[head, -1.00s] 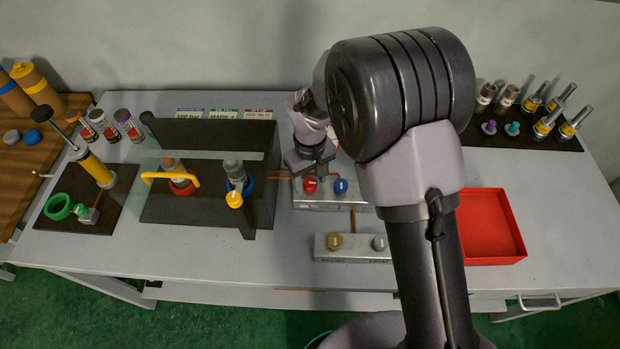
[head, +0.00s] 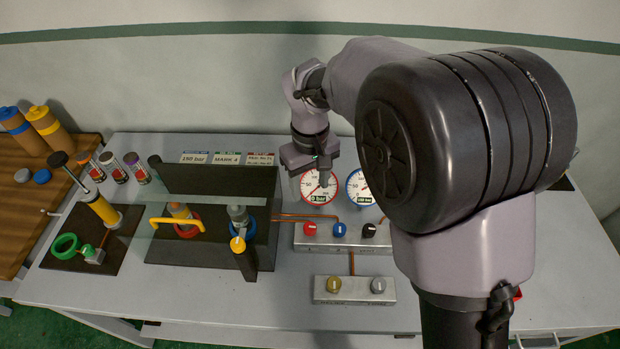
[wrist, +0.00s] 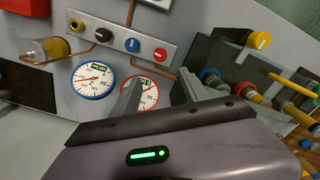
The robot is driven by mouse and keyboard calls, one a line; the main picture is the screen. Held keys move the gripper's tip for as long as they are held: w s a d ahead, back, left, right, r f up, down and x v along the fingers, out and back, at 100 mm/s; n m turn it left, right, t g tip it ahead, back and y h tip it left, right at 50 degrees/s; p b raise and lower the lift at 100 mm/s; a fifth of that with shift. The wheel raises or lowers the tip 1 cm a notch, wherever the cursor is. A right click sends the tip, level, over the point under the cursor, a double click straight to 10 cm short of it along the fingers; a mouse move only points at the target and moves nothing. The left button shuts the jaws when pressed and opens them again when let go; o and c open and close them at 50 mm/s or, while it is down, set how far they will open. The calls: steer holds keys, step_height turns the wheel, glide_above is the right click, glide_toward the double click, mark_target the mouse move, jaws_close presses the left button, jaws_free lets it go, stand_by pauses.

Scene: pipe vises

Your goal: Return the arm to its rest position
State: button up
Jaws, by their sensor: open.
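My gripper (head: 314,165) is at the end of my raised arm, above the back of the white table, in front of the red-rimmed gauge (head: 319,187). In the wrist view its two grey fingers (wrist: 162,98) stand apart with nothing between them. The gripper is open and empty. My large dark elbow fills the right of the head view and hides much of the table's right side.
The valve panel (head: 330,241) with red, blue and black knobs lies below my gripper, beside the blue-rimmed gauge (head: 360,187). A smaller block (head: 355,297) sits in front. The dark vise stand (head: 205,251) is to the left. The wooden board (head: 20,205) is further left.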

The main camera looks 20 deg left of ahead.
stand_by(0.4)
steer(key=s+d+r+m+t+y+b, duration=0.1)
steer(key=s+d+r+m+t+b, duration=0.25)
steer(key=d, duration=0.55)
steer(key=s+d+r+m+y+b, duration=0.1)
steer(key=s+d+r+m+b, duration=0.1)
steer(key=s+d+m+b, duration=0.6)
steer(key=s+d+f+m+t, duration=0.2)
steer(key=s+d+f, duration=0.1)
steer(key=s+d, duration=0.3)
steer(key=shift+s+f+b, duration=0.2)
steer(key=shift+b, duration=0.2)
